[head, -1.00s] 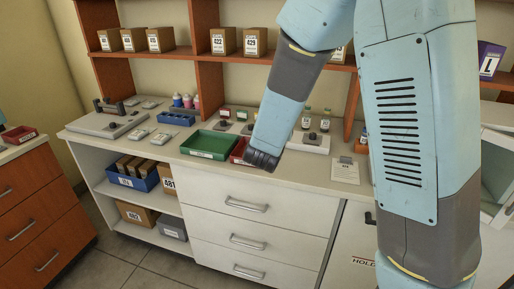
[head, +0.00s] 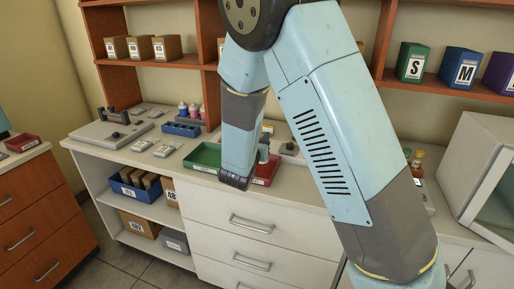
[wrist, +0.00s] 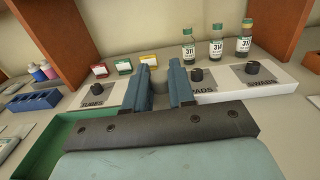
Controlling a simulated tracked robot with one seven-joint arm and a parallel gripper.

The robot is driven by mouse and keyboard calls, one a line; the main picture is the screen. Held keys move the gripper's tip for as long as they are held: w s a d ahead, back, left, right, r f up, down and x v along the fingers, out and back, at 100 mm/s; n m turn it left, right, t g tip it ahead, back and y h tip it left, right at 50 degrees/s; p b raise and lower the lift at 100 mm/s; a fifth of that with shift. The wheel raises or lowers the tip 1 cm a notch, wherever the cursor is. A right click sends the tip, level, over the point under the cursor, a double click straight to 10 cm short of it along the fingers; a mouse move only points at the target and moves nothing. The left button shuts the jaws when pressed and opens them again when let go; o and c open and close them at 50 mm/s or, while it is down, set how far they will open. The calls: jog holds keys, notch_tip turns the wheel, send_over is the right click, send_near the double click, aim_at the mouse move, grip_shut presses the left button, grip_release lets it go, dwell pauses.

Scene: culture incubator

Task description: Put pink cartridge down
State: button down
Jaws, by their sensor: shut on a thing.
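My gripper (wrist: 165,85) shows from behind in the wrist view. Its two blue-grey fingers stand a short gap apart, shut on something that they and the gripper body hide. No pink cartridge can be made out between them, so what I see of it is nothing. In the head view my gripper (head: 263,148) is partly hidden behind my arm, above the counter near the green tray (head: 205,155) and the red tray (head: 267,170). The green tray also shows at lower left in the wrist view (wrist: 50,145).
White stations with black knobs (wrist: 252,67) and labels stand behind the gripper, with several green-capped bottles (wrist: 215,48). Shelf uprights (wrist: 60,30) rise at the back.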

jog(key=shift+w+a+f, duration=0.25)
jog(key=shift+w+f, duration=0.15)
jog(key=shift+f, duration=0.2)
jog(key=shift+w+a+f, duration=0.2)
jog(key=shift+w+f, duration=0.2)
jog(key=shift+f, duration=0.2)
notch_tip(320, 180, down, 2)
jog(key=shift+d+f, duration=0.1)
jog(key=shift+s+f, duration=0.1)
jog(key=shift+f, duration=0.2)
jog(key=shift+f, duration=0.1)
jog(key=c, duration=0.9)
grip_release()
